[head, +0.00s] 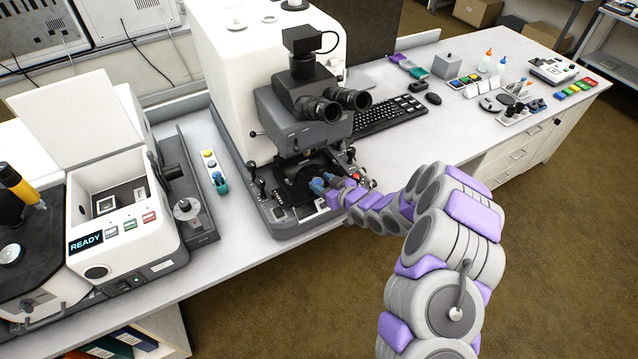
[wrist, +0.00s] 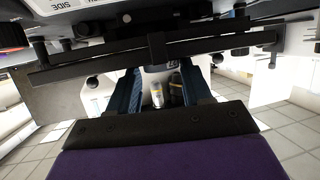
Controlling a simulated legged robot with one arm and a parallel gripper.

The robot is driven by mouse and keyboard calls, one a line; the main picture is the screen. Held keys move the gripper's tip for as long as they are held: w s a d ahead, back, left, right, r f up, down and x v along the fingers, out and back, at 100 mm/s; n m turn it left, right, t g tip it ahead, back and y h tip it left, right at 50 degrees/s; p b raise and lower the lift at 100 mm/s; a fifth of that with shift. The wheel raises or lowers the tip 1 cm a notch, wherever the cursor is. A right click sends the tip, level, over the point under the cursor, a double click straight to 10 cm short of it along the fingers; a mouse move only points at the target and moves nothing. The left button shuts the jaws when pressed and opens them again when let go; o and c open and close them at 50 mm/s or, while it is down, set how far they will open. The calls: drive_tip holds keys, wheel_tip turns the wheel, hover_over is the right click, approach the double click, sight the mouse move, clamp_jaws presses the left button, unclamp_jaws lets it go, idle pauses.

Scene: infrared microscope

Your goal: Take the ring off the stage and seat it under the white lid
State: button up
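My gripper (head: 322,186) has blue fingers and is at the front of the dark microscope stage (head: 292,172), below the eyepieces. In the wrist view my gripper (wrist: 161,75) has its two blue fingers apart, with a visible gap and nothing clearly held between them. I cannot make out the ring in either view; the fingers and dark stage parts may hide it. The white lid (head: 72,118) stands raised at the back of a white box-shaped instrument (head: 125,245) at the left. Its open chamber shows a small framed square (head: 106,204) inside, and its display reads READY.
The microscope's eyepieces (head: 335,105) overhang the stage. In the wrist view a dark bar (wrist: 155,48) crosses just above my fingers. A grey unit with knobs (head: 188,205) and a small button panel (head: 214,170) lie between instrument and microscope. A keyboard (head: 388,115) is to the right.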

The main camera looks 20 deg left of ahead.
drive_tip(key=shift+s+d+f, duration=0.2)
drive_tip(key=shift+d+f, duration=0.2)
drive_tip(key=shift+d, duration=0.1)
drive_tip(key=c, duration=0.6)
drive_tip(key=shift+a, duration=0.1)
drive_tip(key=shift+w+r, duration=0.1)
drive_tip(key=shift+r, duration=0.5)
wheel_tip(320, 180, up, 3)
drive_tip(key=shift+f+p, duration=0.15)
drive_tip(key=shift+p, duration=0.3)
drive_tip(key=shift+s+a+r+p, duration=0.25)
drive_tip(key=shift+s+a, duration=0.95)
drive_tip(key=shift+s, duration=1.2)
drive_tip(key=shift+s+a+r+p, duration=0.2)
drive_tip(key=shift+s+a, duration=0.95)
drive_tip(key=shift+s, duration=1.2)
drive_tip(key=shift+s+a+r+p, duration=0.2)
drive_tip(key=shift+s+a, duration=1)
drive_tip(key=shift+s, duration=1.2)
